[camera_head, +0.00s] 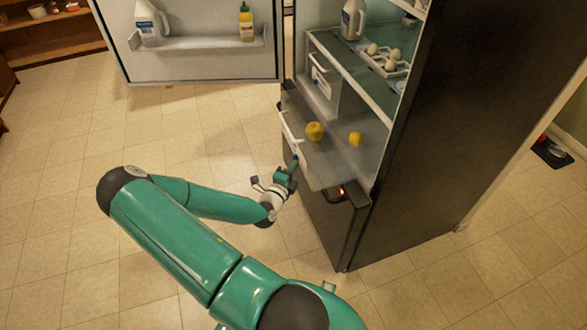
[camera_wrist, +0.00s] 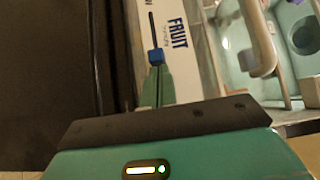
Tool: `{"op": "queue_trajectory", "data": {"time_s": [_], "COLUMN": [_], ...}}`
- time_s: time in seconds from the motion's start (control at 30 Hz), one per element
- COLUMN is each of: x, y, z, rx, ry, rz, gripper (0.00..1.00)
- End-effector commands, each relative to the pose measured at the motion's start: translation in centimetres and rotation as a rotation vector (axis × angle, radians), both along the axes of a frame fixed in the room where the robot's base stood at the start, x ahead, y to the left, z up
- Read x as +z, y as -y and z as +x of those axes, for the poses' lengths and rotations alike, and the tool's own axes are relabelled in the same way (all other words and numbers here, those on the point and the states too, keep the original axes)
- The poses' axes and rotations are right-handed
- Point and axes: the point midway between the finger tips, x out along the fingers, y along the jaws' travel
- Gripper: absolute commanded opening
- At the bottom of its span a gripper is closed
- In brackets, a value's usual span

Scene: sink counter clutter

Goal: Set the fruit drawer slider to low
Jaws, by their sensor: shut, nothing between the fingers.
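A small blue slider knob (camera_wrist: 156,57) sits at the slot's lower visible end. My gripper (camera_head: 293,164) is at the drawer's front. Its green fingers (camera_wrist: 157,78) are shut and empty, with tips right at the knob's lower side. I cannot tell whether they touch it. The slot below the knob is hidden by the fingers.
The drawer's white handle (camera_head: 288,128) is close to my gripper. The open fridge door (camera_head: 200,65) holds a white jug (camera_head: 150,22) and a yellow bottle (camera_head: 246,22). Eggs (camera_head: 392,58) and another jug (camera_head: 353,18) stand inside. The tiled floor (camera_head: 70,130) at left is clear.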

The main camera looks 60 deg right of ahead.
Motion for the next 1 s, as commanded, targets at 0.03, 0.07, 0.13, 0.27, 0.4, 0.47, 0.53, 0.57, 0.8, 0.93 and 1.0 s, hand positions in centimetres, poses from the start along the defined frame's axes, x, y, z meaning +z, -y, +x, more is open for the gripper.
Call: {"op": "queue_trajectory", "data": {"time_s": [0.03,0.07,0.13,0.27,0.4,0.47,0.53,0.57,0.8,0.93,1.0], "x": [0.0,0.0,0.0,0.0,0.0,0.0,0.0,0.0,0.0,0.0,0.0], "y": [0.2,0.5,1.3,3.3,4.8,5.0,5.1,5.1,5.1,4.9,4.8], "z": [0.2,0.5,1.3,3.3,4.8,5.0,5.1,5.1,5.2,5.3,5.2], "rx": [0.001,0.001,0.001,0.001,0.001,0.001,0.001,0.001,0.004,0.004,0.004], "ry": [0.001,0.001,0.001,0.003,0.000,0.000,0.000,0.000,0.000,0.001,0.001], "rz": [-0.001,-0.001,-0.002,-0.003,-0.001,0.000,0.000,0.000,0.000,0.000,0.000], "gripper": [0.00,0.00,0.00,0.00,0.00,0.00,0.00,0.00,0.00,0.00,0.00]}}
